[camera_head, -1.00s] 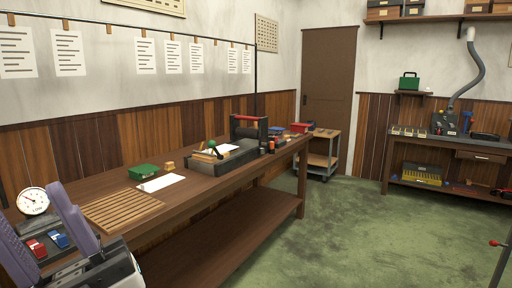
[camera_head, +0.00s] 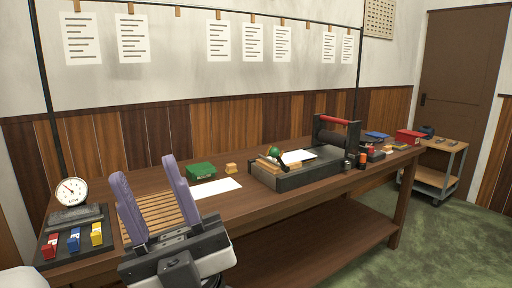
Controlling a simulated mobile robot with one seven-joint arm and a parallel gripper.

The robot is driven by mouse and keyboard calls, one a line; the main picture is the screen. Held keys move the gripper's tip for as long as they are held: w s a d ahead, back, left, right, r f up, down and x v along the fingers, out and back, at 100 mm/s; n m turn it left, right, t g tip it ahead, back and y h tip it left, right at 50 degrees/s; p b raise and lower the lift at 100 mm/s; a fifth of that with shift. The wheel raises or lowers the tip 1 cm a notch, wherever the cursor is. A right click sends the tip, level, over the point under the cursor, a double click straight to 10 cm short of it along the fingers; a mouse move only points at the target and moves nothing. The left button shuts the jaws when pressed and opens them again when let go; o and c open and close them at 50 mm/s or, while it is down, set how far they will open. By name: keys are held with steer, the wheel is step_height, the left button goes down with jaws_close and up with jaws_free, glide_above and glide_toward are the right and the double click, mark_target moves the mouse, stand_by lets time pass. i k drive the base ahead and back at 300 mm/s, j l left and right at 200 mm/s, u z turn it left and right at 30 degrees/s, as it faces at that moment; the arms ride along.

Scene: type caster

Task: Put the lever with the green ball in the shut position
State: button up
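My gripper (camera_head: 143,170), with two purple fingers, is at the lower left in front of the bench. Its fingers are spread open with nothing visible between them. It is well to the left of the lever and apart from it.
A slatted wooden rack (camera_head: 160,215), a green box (camera_head: 201,171), a white paper (camera_head: 218,189) and a dial gauge (camera_head: 71,191) are on the bench (camera_head: 240,215). A roller with a red bar (camera_head: 336,121) stands at the machine's far end.

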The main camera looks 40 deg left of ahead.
mark_target(274, 152)
steer(key=i+l+u, duration=0.15)
steer(key=i+u, duration=0.3)
steer(key=i+l+u, duration=0.3)
steer(key=u, duration=0.15)
steer(key=i+l+u, duration=0.25)
steer(key=i+l, duration=0.15)
steer(key=l, duration=0.2)
steer(key=i+l+u, duration=0.15)
steer(key=i+l, duration=0.05)
steer(key=l, duration=0.1)
